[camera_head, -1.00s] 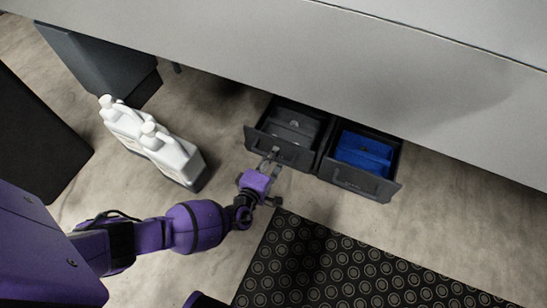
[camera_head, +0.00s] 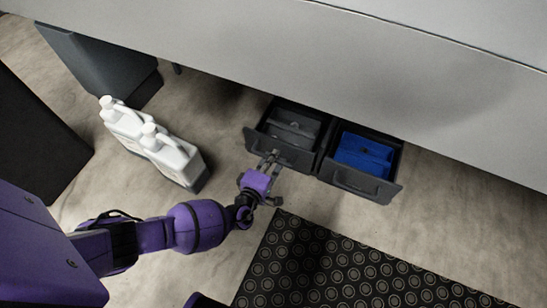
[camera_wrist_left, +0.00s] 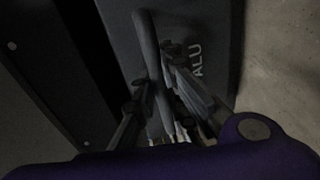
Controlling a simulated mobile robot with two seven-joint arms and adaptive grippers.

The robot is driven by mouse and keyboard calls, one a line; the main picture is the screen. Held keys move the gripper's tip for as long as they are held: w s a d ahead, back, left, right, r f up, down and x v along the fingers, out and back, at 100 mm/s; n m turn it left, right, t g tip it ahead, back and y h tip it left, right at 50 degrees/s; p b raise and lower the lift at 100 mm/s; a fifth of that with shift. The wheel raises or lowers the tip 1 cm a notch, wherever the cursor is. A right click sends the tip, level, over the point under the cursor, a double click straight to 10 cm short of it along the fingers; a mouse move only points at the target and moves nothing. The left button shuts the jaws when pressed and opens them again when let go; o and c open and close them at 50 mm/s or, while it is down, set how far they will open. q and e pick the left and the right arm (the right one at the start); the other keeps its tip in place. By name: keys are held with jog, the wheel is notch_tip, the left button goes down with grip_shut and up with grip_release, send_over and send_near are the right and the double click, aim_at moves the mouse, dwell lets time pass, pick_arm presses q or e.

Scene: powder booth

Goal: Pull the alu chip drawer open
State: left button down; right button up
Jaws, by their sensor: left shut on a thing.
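The alu chip drawer (camera_head: 302,158) is a dark grey drawer under the long grey bench, on the left of two, and stands out from it with grey contents in view. In the left wrist view its front (camera_wrist_left: 210,35) carries the letters "ALU" and a bar handle (camera_wrist_left: 147,45). My left gripper (camera_head: 269,160) is at this front, and in the wrist view its fingers (camera_wrist_left: 165,92) are shut around the handle. My right gripper is not in view.
A second drawer with blue contents (camera_head: 341,178) stands open just to the right. White jugs (camera_head: 168,152) stand on the floor at left. A black ringed mat (camera_head: 330,265) lies in front. Bare floor lies between jugs and drawers.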

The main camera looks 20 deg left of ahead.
pick_arm(q)
jog(key=f+p+v, duration=0.2)
jog(key=v, duration=0.9)
jog(key=s+f+p+v, duration=0.1)
jog(key=f+p+v, duration=0.1)
jog(key=v, duration=0.9)
jog(key=d+f+p+v, duration=0.1)
jog(key=f+p+v, duration=0.2)
jog(key=v, duration=0.8)
jog(key=shift+s+a+p, duration=0.35)
jog(key=shift+s, duration=0.15)
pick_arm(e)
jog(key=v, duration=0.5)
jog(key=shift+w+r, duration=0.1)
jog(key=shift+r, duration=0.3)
pick_arm(q)
jog(key=shift+r, duration=0.15)
jog(key=c, duration=1.9)
grip_release()
jog(key=shift+o, duration=0.7)
jog(key=v, duration=0.7)
jog(key=shift+s, duration=0.2)
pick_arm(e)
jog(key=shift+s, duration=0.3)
